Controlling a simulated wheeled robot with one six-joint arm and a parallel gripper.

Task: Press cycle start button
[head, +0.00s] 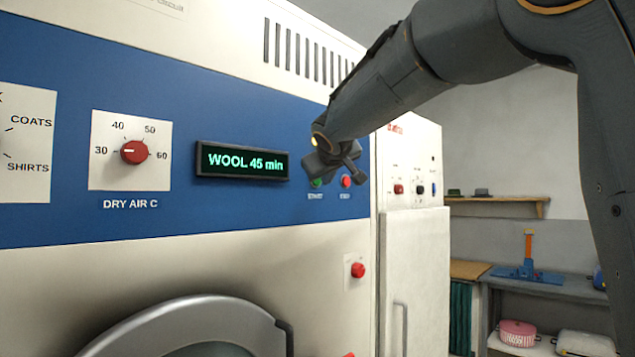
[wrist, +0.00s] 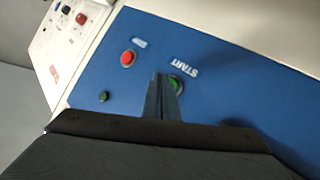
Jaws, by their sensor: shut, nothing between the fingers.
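The green start button (head: 316,183) sits on the blue panel of the large machine, above a START label, just right of the lit display (head: 242,162) reading "WOOL 45 min". It also shows in the wrist view (wrist: 177,84), partly covered by my fingers. My gripper (head: 337,165) is shut and empty, right in front of the panel beside the buttons. In the wrist view its closed fingertips (wrist: 162,80) overlap the left edge of the green button. I cannot tell whether they touch it. A red stop button (head: 346,181) is close by on the right.
A small dark green round piece (wrist: 103,97) is on the panel in the wrist view. A red knob (head: 134,152) for dry air is left of the display. Another red button (head: 358,270) is lower down. A second white machine (head: 415,250) stands to the right.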

